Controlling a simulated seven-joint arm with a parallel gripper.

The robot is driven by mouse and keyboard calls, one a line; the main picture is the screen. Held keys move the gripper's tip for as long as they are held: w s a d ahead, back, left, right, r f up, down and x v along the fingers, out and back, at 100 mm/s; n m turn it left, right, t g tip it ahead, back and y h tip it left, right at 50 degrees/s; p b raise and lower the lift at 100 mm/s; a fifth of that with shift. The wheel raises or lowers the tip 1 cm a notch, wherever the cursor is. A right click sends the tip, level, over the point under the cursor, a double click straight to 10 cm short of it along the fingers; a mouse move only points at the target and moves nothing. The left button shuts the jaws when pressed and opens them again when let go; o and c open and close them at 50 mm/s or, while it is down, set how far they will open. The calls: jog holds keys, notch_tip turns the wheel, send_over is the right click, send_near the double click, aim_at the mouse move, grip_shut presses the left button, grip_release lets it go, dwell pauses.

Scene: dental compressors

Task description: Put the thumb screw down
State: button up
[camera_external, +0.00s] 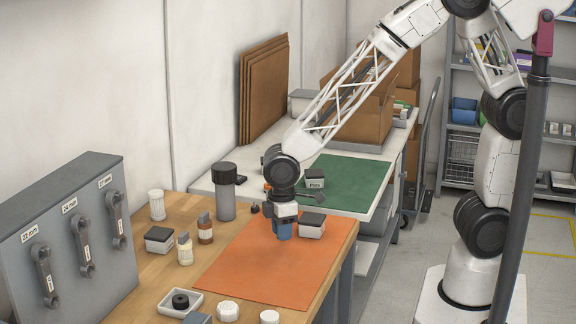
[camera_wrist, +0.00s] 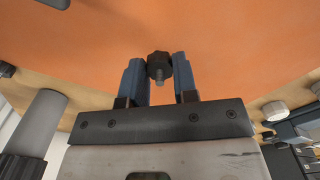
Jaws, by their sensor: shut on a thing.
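The thumb screw (camera_wrist: 159,67) has a dark knobbed head and a short grey threaded shank. In the wrist view it sits between the two blue fingers of my gripper (camera_wrist: 159,80), which is shut on it. In the external view my gripper (camera_external: 283,231) points down over the orange mat (camera_external: 250,275), near its far part. The thumb screw cannot be made out there. I cannot tell the exact height of the fingertips above the mat.
A grey-and-white box (camera_external: 312,225) stands close to the right of my gripper. Bottles (camera_external: 205,230), a grey cylinder (camera_external: 226,192) and another small box (camera_external: 159,239) stand left of the mat. A white tray (camera_external: 180,303) with a black ring is at the front. The mat's near part is clear.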

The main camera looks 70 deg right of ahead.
aim_at(282, 250)
dwell(0.3)
jog(key=shift+f, duration=1.75)
jog(key=o, duration=1)
jog(key=shift+f, duration=0.15)
jog(key=shift+c, duration=0.2)
notch_tip(282, 250, up, 12)
jog(key=shift+r, duration=0.2)
